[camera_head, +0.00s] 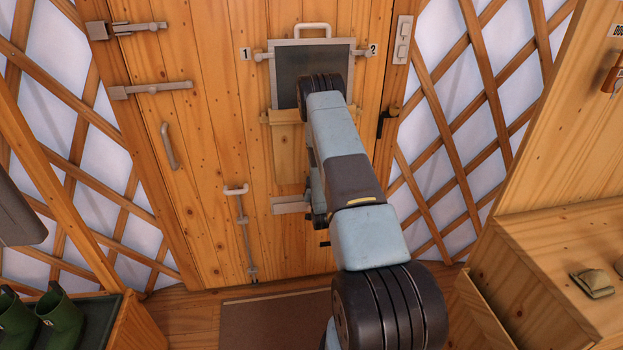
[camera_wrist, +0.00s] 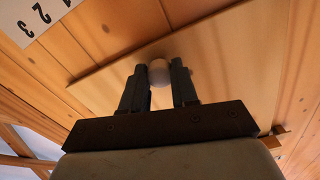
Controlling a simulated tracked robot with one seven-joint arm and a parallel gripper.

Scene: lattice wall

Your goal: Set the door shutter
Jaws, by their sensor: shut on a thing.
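The wooden door (camera_head: 205,120) has a small dark window (camera_head: 290,68) in a pale frame with a handle on top. A lighter wooden shutter panel (camera_head: 289,155) shows below the window, partly behind my arm. In the wrist view the panel (camera_wrist: 225,60) carries a round pale knob (camera_wrist: 160,73). My gripper (camera_wrist: 159,80) has one finger on each side of this knob and is shut on it. In the head view my arm hides the gripper and the knob.
Two bolts (camera_head: 150,89) and a grab handle (camera_head: 168,145) are on the left of the door. A vertical bolt (camera_head: 245,235) is low on it. Tags 1 and 2 flank the window. A number card (camera_wrist: 35,12) shows in the wrist view. Green boots (camera_head: 60,315) stand at lower left.

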